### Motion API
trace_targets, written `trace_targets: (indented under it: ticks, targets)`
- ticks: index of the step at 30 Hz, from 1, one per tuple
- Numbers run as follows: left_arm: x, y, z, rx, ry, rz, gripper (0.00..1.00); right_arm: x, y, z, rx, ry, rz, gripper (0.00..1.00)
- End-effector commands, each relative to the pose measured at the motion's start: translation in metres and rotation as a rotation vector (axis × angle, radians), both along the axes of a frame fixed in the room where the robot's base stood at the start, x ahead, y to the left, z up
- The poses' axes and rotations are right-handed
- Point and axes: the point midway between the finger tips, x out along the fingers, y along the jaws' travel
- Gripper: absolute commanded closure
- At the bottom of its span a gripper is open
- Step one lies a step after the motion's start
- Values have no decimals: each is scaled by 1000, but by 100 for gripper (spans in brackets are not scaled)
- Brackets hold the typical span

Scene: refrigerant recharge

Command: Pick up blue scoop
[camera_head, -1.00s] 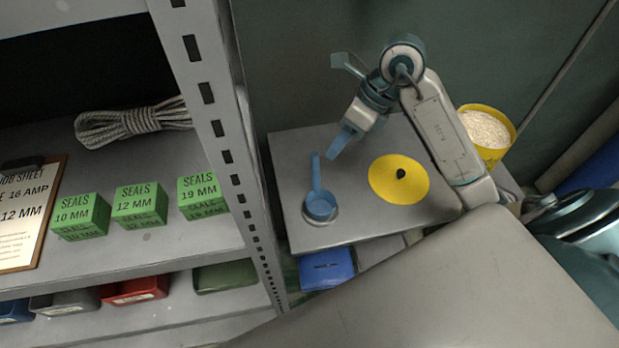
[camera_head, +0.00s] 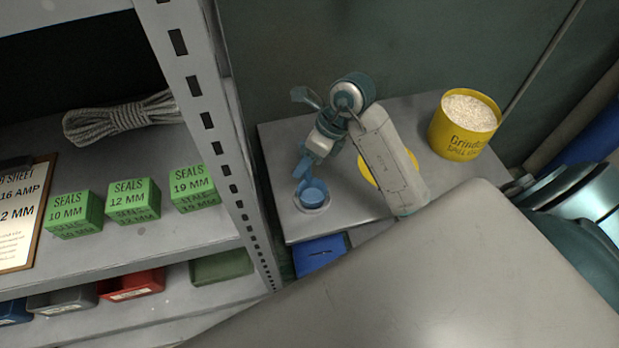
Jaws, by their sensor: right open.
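The blue scoop (camera_head: 313,196) lies on the grey table (camera_head: 348,217), its bowl on a pale round spot near the front left edge. My right gripper (camera_head: 302,176) is over the scoop's handle, pointing down at it. Its blue fingers cover most of the handle. The gripper is open; whether a finger touches the handle cannot be told. My left gripper is not in view.
A yellow tub of white grains (camera_head: 464,127) stands at the table's back right. A yellow disc (camera_head: 372,168) lies mid-table, partly behind my right arm. A metal shelf (camera_head: 205,120) with green seal boxes (camera_head: 133,200) rises close on the left.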

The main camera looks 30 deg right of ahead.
Motion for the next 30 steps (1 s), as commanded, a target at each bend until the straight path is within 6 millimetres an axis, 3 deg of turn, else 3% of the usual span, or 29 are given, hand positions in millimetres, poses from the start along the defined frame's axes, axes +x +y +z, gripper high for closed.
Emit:
trace_targets:
  ticks: [8, 12, 15, 25, 30]
  targets:
    - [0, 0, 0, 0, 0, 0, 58, 0, 1, -3, 0, 0, 0, 59]
    - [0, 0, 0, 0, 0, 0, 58, 0, 1, -2, 0, 0, 0, 86]
    - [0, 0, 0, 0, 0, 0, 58, 0, 1, -2, 0, 0, 0, 100]
    - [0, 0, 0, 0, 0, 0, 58, 1, 1, 0, 0, -2, 0, 100]
    - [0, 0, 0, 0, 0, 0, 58, 1, 1, 13, -1, -4, 0, 100]
